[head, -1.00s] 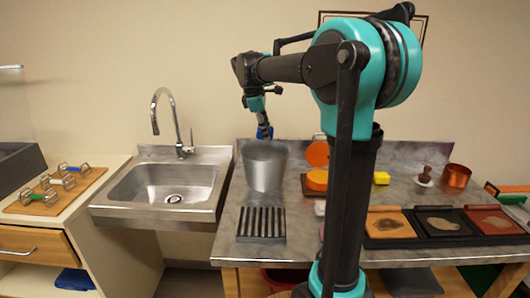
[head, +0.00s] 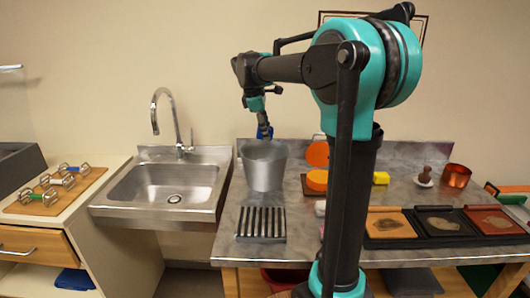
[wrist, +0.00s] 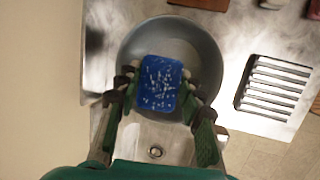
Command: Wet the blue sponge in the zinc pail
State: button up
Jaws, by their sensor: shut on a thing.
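The blue sponge (wrist: 160,82) has pale speckles and sits between the fingers of my gripper (wrist: 163,88) in the wrist view. My gripper is shut on it. In the wrist view the sponge lies over the opening of the zinc pail (wrist: 208,62). In the head view the zinc pail (head: 263,168) stands upright on the metal counter, right of the sink. The sponge (head: 264,132) shows there as a small blue patch at my gripper, just above the pail's rim. The inside of the pail is hidden in the head view, so I cannot see any water there.
A slatted drain rack (head: 261,224) lies in front of the pail. The sink (head: 165,190) with its tall tap (head: 177,122) is to the left.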

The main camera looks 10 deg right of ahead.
aim_at(269, 128)
jog(key=shift+r, duration=2)
jog(key=shift+s, duration=0.1)
